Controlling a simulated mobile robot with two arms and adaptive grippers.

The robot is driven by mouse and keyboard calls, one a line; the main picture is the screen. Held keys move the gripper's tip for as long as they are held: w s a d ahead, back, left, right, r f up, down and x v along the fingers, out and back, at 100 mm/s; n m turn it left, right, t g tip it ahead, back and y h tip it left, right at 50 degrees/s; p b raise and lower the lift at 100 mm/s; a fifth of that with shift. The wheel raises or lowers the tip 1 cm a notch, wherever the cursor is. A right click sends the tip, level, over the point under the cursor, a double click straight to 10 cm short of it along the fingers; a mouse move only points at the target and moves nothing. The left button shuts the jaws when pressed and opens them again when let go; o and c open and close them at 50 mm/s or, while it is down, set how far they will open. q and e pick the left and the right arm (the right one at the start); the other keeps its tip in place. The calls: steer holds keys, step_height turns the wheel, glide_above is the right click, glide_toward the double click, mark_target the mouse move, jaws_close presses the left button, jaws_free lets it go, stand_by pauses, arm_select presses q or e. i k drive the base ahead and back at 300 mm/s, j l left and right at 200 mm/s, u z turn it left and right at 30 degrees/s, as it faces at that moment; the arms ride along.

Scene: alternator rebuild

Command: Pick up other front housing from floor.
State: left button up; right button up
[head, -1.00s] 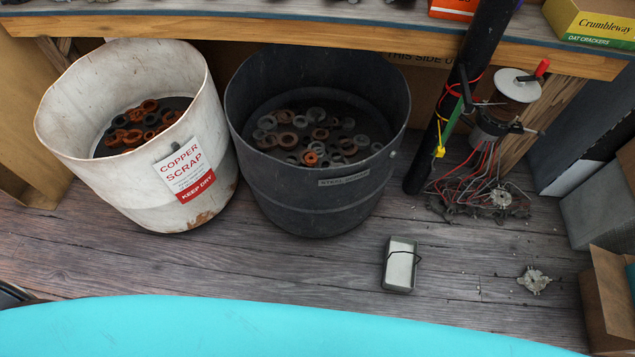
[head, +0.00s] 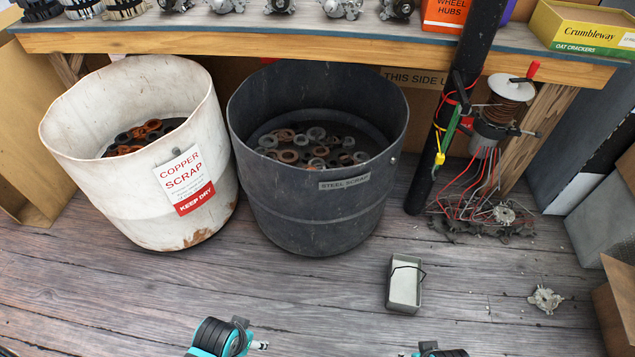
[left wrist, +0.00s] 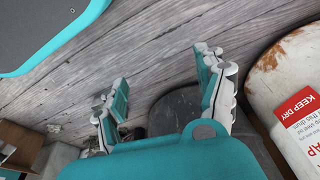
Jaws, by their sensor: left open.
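A silvery, star-shaped housing (head: 545,299) lies alone on the wooden floor at the lower right of the head view. A similar pale round part (head: 505,214) lies by the heap of wires under the bench. My left gripper (left wrist: 160,75) is open and empty in the left wrist view, its fingers apart above the floor. In that view a small pale shape lies at the far left by a box, too small to identify. In the head view only a bit of each of my arms shows at the bottom edge; my right gripper is out of sight.
A white copper scrap bin (head: 139,190) and a dark steel scrap bin (head: 310,205) stand before the bench (head: 300,38). A small grey tray (head: 404,284) lies on the floor left of the housing. Cardboard boxes (head: 615,305) stand at the right. The front floor is open.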

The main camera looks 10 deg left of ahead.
mark_target(552, 303)
steer(key=z, duration=1.75)
